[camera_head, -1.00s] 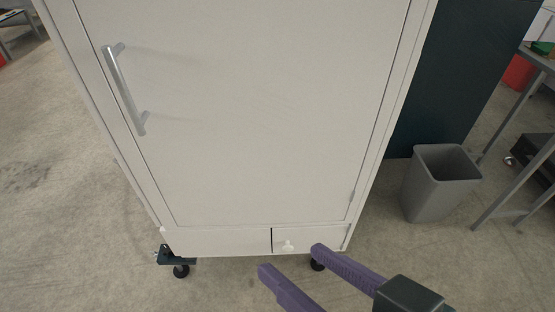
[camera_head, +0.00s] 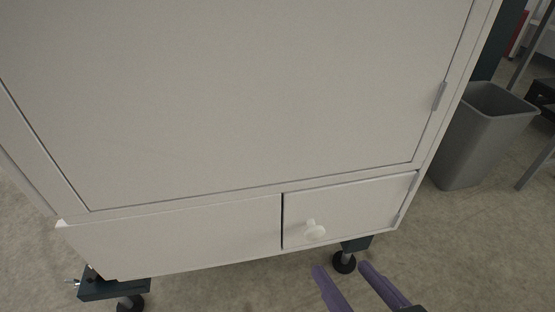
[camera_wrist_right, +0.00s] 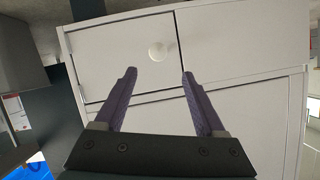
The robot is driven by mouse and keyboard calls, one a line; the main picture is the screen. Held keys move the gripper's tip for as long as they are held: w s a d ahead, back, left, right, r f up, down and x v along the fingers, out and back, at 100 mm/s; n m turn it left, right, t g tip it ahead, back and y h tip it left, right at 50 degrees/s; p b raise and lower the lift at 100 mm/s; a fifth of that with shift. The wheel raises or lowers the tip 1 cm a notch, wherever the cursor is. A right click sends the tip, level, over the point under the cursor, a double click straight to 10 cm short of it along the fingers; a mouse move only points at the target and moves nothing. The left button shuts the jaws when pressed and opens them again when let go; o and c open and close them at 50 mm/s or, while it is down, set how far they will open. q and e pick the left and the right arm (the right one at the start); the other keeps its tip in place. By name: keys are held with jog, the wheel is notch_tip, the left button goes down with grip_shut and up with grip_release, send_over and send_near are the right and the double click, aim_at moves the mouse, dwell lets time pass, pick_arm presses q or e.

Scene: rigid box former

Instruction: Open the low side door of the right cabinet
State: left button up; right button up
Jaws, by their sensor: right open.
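The low side door (camera_head: 350,208) is a small white panel at the bottom right of the white cabinet (camera_head: 230,90). It looks closed, with a round white knob (camera_head: 314,230) near its left edge and a hinge at its right edge. My right gripper (camera_head: 341,268) is open and empty, below and slightly right of the knob in the head view. In the right wrist view, the small door (camera_wrist_right: 120,50) and its knob (camera_wrist_right: 158,52) lie ahead of the open purple fingers (camera_wrist_right: 158,74), apart from them. My left gripper is not in view.
The large upper door (camera_head: 250,100) is closed above. The cabinet stands on dark caster feet (camera_head: 343,262). A grey bin (camera_head: 480,135) stands on the floor to the right, with a table leg beyond it. The floor in front is clear.

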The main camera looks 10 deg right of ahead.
aim_at(317, 236)
jog(key=b+x, duration=0.4)
jog(key=x, duration=0.5)
jog(key=shift+w+f, duration=0.25)
grip_shut()
dwell(1.1)
